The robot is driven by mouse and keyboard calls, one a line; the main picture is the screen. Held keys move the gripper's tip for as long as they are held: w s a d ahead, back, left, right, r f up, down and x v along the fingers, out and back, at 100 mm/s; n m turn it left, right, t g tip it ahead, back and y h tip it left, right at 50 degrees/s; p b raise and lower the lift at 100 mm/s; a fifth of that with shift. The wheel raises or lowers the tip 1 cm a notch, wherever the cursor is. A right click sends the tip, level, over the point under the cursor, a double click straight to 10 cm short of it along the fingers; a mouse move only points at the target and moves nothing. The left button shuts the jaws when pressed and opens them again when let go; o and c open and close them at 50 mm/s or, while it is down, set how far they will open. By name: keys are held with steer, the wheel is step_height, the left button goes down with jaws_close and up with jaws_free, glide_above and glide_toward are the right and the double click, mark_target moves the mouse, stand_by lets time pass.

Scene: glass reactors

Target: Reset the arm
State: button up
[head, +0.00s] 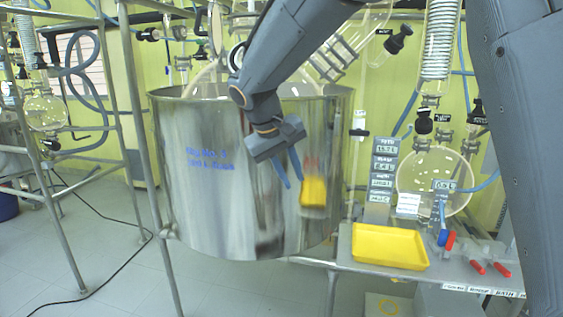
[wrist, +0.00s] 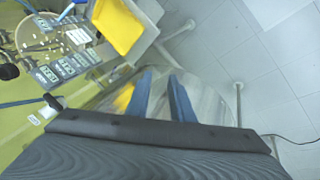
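My arm reaches in from the upper right in the head view. My gripper (head: 293,181) points down in front of the large steel vessel (head: 215,205). Its two blue fingers are apart, with nothing between them. In the wrist view the gripper (wrist: 161,77) also shows open and empty, with the shiny vessel wall behind the fingers. I cannot tell the exact gap between gripper and vessel. The yellow patch on the vessel wall looks like a reflection of the yellow tray.
An empty yellow tray (head: 385,262) sits on the shelf at right, beside labelled blocks (head: 382,172) and a round glass flask (head: 420,195). Red-handled valves (head: 477,267) line the shelf edge. Metal frame posts (head: 133,110) stand at left. A black cable (head: 120,268) lies on open floor.

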steer(key=s+d+f+m+g+y, duration=0.1)
steer(key=s+d+f+m, duration=0.1)
steer(key=s+d+f, duration=0.6)
steer(key=s+d+f+m+g+y+b, duration=0.1)
steer(key=s+d+f+m+y, duration=0.1)
steer(key=s+d+f, duration=0.7)
steer(key=s+f, duration=0.2)
steer(key=s, duration=0.3)
steer(key=shift+s+f+g+y+b, duration=0.3)
steer(key=shift+s+f, duration=0.05)
steer(key=shift+s, duration=0.05)
